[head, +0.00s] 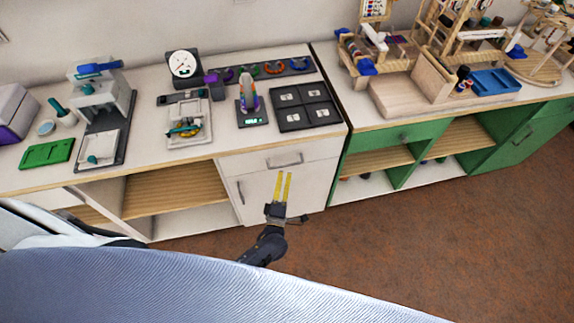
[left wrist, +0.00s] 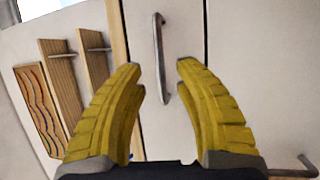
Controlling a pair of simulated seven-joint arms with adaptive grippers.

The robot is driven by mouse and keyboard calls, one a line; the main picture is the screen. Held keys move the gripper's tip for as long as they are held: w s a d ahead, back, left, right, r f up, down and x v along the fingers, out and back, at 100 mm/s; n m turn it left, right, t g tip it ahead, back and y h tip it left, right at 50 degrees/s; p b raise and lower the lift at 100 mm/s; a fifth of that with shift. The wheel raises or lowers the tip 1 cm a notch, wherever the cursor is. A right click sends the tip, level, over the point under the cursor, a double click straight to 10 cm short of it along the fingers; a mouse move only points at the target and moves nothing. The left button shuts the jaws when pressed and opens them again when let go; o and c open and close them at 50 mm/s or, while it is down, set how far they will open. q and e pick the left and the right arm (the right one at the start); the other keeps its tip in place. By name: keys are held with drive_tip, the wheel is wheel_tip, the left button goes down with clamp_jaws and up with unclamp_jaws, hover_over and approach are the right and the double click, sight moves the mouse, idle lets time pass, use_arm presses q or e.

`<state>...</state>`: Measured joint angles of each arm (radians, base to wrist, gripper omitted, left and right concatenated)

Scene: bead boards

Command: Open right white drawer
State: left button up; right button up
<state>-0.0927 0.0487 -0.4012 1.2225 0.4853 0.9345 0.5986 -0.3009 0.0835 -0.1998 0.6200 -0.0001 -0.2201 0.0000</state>
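The right white drawer (head: 262,162) is shut, under the right end of the white counter. Its grey bar handle (head: 285,160) runs along its front. My left gripper (head: 284,174) is in front of the white cabinet, just below the handle in the head view. Its two yellow fingers are apart with nothing between them. In the left wrist view the picture is turned, and the drawer handle (left wrist: 160,58) appears upright, beyond the open left gripper (left wrist: 158,68) and in line with the gap. I see no contact. My right gripper is not in view.
Below the drawer is a white cabinet door with an upright handle (head: 241,192). Open wooden shelves (head: 175,192) are to its left. A green-fronted cabinet (head: 392,138) stands to the right. The counter top holds several devices and a dark tray (head: 303,106). The brown floor (head: 420,240) in front is clear.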

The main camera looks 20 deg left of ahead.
sight(287, 165)
use_arm(q)
drive_tip(key=shift+w+a+r, duration=0.1)
drive_tip(key=shift+w+r, duration=0.05)
drive_tip(key=shift+w, duration=0.75)
drive_tip(key=shift+w+a+r, duration=0.1)
drive_tip(key=shift+w+r, duration=0.1)
drive_tip(key=shift+w, duration=0.7)
drive_tip(key=shift+w+a+r, duration=0.1)
drive_tip(key=shift+w+r, duration=0.05)
drive_tip(key=shift+w, duration=0.75)
clamp_jaws()
